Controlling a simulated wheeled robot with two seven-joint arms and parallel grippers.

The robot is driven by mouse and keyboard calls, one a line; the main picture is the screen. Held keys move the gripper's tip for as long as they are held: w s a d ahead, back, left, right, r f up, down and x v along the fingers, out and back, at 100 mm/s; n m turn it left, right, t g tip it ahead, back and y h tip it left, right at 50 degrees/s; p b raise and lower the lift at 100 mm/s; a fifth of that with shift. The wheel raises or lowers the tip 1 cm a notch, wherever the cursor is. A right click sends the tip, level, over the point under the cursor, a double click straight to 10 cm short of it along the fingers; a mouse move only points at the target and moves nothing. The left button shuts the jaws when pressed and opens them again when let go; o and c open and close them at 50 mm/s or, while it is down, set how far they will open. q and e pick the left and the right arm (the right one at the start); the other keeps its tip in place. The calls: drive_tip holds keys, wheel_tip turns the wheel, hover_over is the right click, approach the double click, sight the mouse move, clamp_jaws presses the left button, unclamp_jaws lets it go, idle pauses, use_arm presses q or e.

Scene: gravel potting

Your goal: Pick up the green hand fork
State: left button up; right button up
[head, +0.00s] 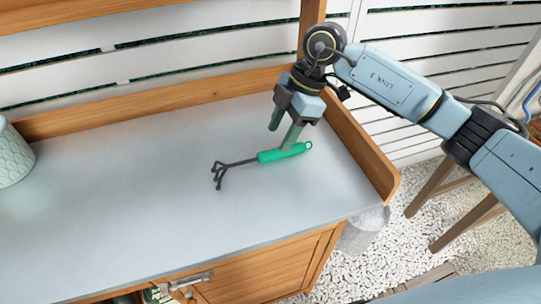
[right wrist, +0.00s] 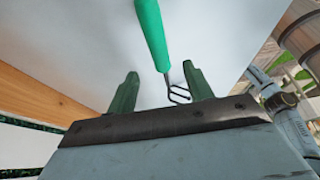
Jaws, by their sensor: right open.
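The green hand fork (head: 283,153) lies on the grey bench top (head: 130,190), its dark bent tines pointing left and its green handle toward the right. My right gripper (head: 283,138) is open just above and behind the handle. In the head view one finger overlaps the handle; whether it touches cannot be told. Nothing is held. My left gripper is not in view.
A pale green patterned pot (head: 12,155) stands at the bench's left edge. A raised wooden rim (head: 200,98) borders the back and right of the bench. A wooden post (head: 311,20) rises behind my right gripper. The bench middle and front are clear.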

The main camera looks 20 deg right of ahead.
sight(272, 151)
drive_tip(key=shift+a+f, duration=0.15)
drive_tip(key=shift+f, duration=0.2)
drive_tip(key=b+x, duration=0.1)
drive_tip(key=x, duration=0.2)
drive_tip(key=shift+a+f, duration=0.1)
drive_tip(key=shift+f, duration=0.2)
drive_tip(key=shift+a+f, duration=0.2)
drive_tip(key=shift+f, duration=0.25)
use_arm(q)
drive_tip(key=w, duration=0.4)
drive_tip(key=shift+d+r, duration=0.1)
use_arm(e)
drive_tip(key=shift+r, duration=0.1)
clamp_jaws()
